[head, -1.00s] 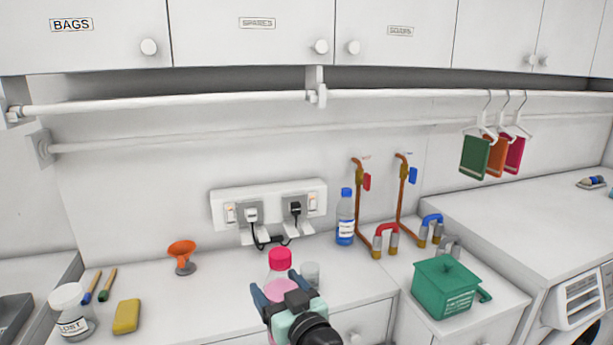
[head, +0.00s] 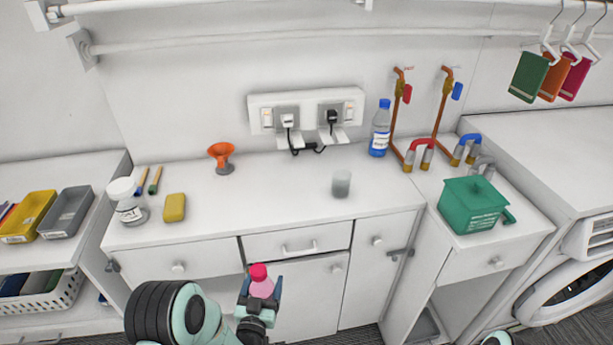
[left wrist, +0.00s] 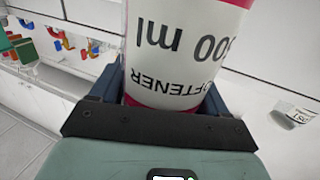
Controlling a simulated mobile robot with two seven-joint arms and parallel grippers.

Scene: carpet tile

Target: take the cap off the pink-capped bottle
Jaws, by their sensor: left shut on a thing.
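The pink-capped bottle (head: 262,287) is held up in front of the counter's drawers in the head view, with its pink-red cap (head: 258,271) on and at the top. My left gripper (head: 261,293) is shut on the bottle's body, below the cap. In the left wrist view the bottle's white label (left wrist: 185,50) shows between the fingers, its "SOFTENER" lettering upside down. The cap is not visible in that view. My right gripper is not in view.
The white counter (head: 265,190) holds an orange funnel (head: 221,155), a yellow sponge (head: 174,207), a lidded jar (head: 127,200), a grey cup (head: 341,184) and a blue-capped bottle (head: 381,128). A green box (head: 470,205) stands at right. The counter's front middle is clear.

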